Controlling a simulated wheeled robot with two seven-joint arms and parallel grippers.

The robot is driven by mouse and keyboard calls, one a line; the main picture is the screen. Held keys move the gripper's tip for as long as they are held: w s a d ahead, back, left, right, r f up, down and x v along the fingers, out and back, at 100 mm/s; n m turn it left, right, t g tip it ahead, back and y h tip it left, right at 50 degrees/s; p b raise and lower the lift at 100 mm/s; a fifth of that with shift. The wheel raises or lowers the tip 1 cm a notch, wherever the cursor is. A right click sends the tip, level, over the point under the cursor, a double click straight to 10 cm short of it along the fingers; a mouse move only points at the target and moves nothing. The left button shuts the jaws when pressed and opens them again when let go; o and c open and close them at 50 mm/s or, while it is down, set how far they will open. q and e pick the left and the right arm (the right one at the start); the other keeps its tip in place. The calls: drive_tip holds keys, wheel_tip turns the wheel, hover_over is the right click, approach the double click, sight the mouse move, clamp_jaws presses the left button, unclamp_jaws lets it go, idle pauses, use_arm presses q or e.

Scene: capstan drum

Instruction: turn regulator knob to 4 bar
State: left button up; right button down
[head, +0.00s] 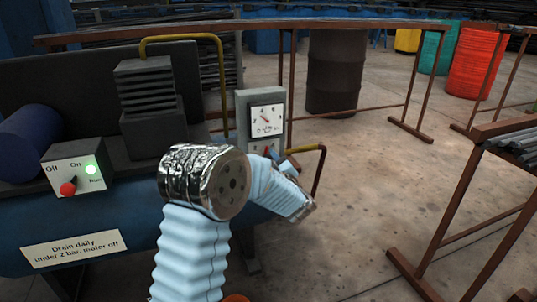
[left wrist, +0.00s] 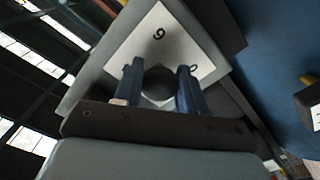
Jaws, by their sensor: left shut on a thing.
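The regulator (head: 244,112) is a grey upright box with a white pressure gauge (head: 266,121) on its face. The gauge needle points to the upper left; its exact reading is too small to tell. In the left wrist view, the dark round regulator knob (left wrist: 160,82) sits on a white dial plate (left wrist: 155,42), where a 9- or 6-like digit and part of a 0 show. My left gripper (left wrist: 159,91) is shut on the knob, one blue finger on each side. In the head view, my left gripper (head: 282,160) is below the gauge, and my arm hides most of it and the knob.
A control box (head: 78,170) with a red switch and lit green lamp stands at the left. A red-and-yellow pipe (head: 321,168) is close to my gripper's right. Brown railings (head: 425,80) stand beyond; the floor between is clear.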

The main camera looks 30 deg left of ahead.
use_arm(q)
drive_tip(key=m+p, duration=0.3)
drive_tip(key=m, duration=0.1)
drive_tip(key=shift+d, duration=0.1)
drive_tip(key=shift+f+m+p, duration=0.15)
drive_tip(key=shift+m+p, duration=0.85)
drive_tip(key=shift+m, duration=0.4)
use_arm(e)
drive_tip(key=shift+s+a+r, duration=0.1)
drive_tip(key=shift+a+r, duration=0.2)
drive_tip(key=shift+r, duration=0.6)
drive_tip(key=shift+s+a+r, duration=0.15)
drive_tip(key=shift+a+r, duration=0.15)
drive_tip(key=shift+r, duration=0.6)
drive_tip(key=shift+s+a+r, duration=0.1)
drive_tip(key=shift+a+r, duration=0.2)
drive_tip(key=shift+r, duration=0.6)
use_arm(q)
drive_tip(key=shift+f, duration=0.1)
drive_tip(key=o, duration=1)
drive_tip(key=b+v, duration=0.1)
drive_tip(key=v, duration=1.2)
drive_tip(key=shift+s+d, duration=0.15)
drive_tip(key=shift+s, duration=0.2)
use_arm(e)
drive_tip(key=shift+d+f, duration=0.15)
drive_tip(key=shift+f, duration=0.35)
